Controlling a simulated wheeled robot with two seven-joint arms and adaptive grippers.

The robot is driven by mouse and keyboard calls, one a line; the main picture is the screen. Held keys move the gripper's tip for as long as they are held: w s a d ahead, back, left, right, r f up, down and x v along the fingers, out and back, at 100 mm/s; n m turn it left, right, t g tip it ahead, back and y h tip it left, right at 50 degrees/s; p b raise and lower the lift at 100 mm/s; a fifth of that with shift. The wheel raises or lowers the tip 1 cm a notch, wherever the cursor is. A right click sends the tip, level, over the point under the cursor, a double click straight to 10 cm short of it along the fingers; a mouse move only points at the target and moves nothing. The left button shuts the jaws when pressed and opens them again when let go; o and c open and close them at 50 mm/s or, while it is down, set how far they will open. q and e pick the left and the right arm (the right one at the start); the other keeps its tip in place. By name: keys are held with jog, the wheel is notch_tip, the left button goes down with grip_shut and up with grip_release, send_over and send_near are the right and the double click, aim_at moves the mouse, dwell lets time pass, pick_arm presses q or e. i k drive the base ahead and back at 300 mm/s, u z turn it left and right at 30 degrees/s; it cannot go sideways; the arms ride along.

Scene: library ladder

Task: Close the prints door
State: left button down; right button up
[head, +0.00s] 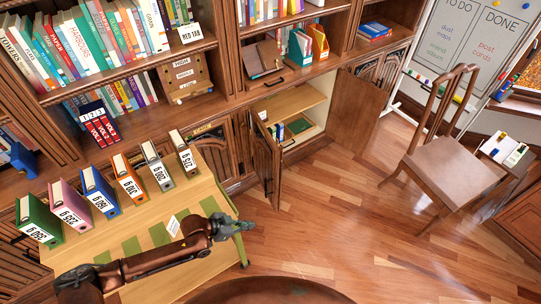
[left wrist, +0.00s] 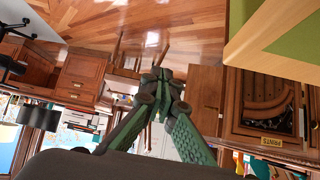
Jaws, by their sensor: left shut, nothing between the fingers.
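A wooden cabinet door (head: 266,163) stands swung open, seen nearly edge-on, at the left of an open lower compartment (head: 304,100). The compartment has a pale shelf and a green item inside. In the left wrist view a PRINTS label (left wrist: 272,141) sits by a carved, dark-grilled door panel (left wrist: 262,92); I cannot tell surely which head-view door this is. My left gripper (head: 240,225) is shut and empty, in front of and below the open door, apart from it. It also shows in the left wrist view (left wrist: 160,75). My right gripper is out of view.
A table (head: 205,262) with several labelled binders and green stripes lies under my left arm. A chair (head: 443,165) stands at the right, before a whiteboard (head: 468,50). The wooden floor (head: 330,215) between door and chair is clear. A round dark edge (head: 270,290) is at the bottom.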

aim_at(268, 161)
jog(key=i, duration=1.1)
